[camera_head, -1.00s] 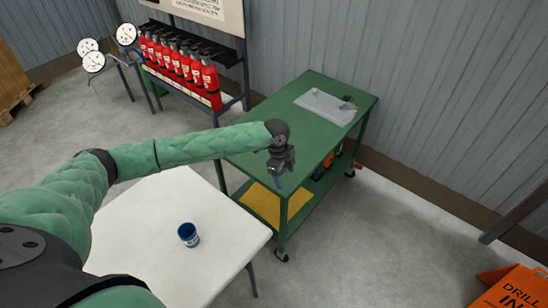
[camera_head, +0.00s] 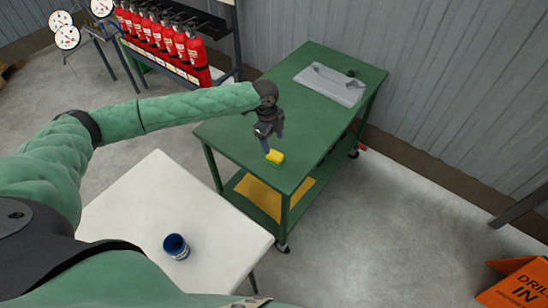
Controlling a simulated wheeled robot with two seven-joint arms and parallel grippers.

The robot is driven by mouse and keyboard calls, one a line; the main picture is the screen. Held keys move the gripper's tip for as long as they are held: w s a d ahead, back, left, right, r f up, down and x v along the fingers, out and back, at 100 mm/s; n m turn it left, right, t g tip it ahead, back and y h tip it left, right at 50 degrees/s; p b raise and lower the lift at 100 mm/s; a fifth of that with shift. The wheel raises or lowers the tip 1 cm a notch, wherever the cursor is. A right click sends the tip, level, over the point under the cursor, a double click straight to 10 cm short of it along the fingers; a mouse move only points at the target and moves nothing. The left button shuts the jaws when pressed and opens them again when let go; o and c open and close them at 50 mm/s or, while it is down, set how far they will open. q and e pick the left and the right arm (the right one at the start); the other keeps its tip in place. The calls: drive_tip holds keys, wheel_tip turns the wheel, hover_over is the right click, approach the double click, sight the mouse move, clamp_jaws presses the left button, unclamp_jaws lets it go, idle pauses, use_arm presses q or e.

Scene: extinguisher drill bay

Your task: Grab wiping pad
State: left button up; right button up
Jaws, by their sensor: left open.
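A small yellow pad (camera_head: 275,157), which looks like the wiping pad, lies on the green top of the cart (camera_head: 300,120) near its front corner. My left gripper (camera_head: 266,143) points down over the cart top, just behind the pad in the picture. It is open and appears empty. The fingertips look close to the pad's upper left edge, but I cannot tell whether they touch it. My right gripper is not in view.
A grey tray or folded sheet (camera_head: 330,84) lies at the back of the cart top. A white table (camera_head: 150,215) with a blue cup (camera_head: 176,247) stands at the front left. An orange box (camera_head: 520,285) is at lower right.

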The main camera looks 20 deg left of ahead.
sight(275, 154)
use_arm(q)
drive_tip(key=shift+f, duration=0.7)
drive_tip(key=shift+d+f+p, duration=0.15)
drive_tip(key=shift+f+p, duration=0.15)
drive_tip(key=shift+f, duration=0.9)
drive_tip(key=f+p, duration=0.1)
drive_tip(key=f, duration=0.1)
drive_tip(key=f+p, duration=0.1)
drive_tip(key=f, duration=0.1)
drive_tip(key=shift+w+d+p, duration=0.15)
drive_tip(key=shift+d+p, duration=0.05)
drive_tip(key=shift+p, duration=0.15)
drive_tip(key=shift+f, duration=0.6)
drive_tip(key=c, duration=1.1)
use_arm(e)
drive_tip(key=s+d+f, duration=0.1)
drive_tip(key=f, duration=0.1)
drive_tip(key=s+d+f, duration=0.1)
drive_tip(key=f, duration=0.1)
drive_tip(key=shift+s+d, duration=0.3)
